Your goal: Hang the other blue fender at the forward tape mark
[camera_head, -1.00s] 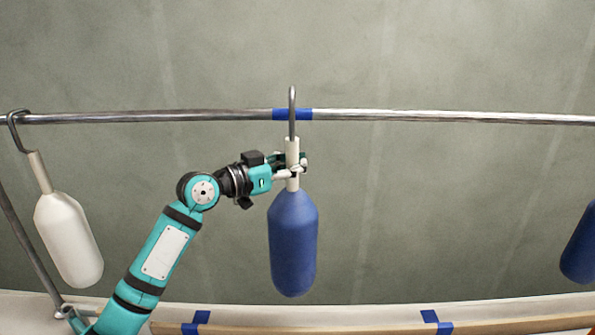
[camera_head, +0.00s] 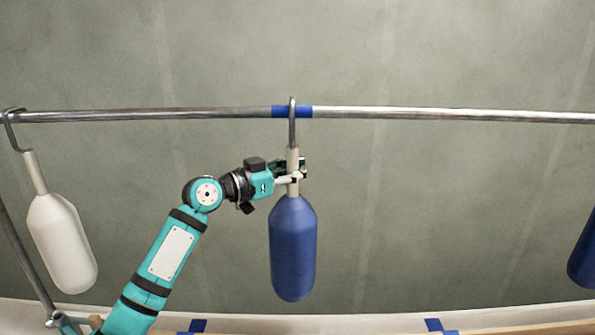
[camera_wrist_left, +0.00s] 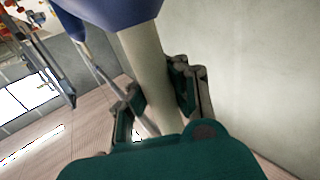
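The blue fender (camera_head: 293,250) hangs upright, with a pale neck (camera_head: 292,157) and a metal hook (camera_head: 292,122). The hook crosses in front of the blue tape mark (camera_head: 277,112) on the rail, its top slightly above the rail. I cannot tell whether it bears on the rail. My left gripper (camera_head: 291,178) is shut on the neck; in the left wrist view its fingers (camera_wrist_left: 155,100) lie either side of the neck (camera_wrist_left: 146,62), below the blue body (camera_wrist_left: 110,10) in the picture. My right gripper is out of view.
The metal rail (camera_head: 420,113) runs across the view. A white fender (camera_head: 62,243) hangs from it at left. Another blue fender (camera_head: 583,250) is partly visible at the right edge. Below is a ledge with blue tape pieces (camera_head: 434,325). The rail between the fenders is clear.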

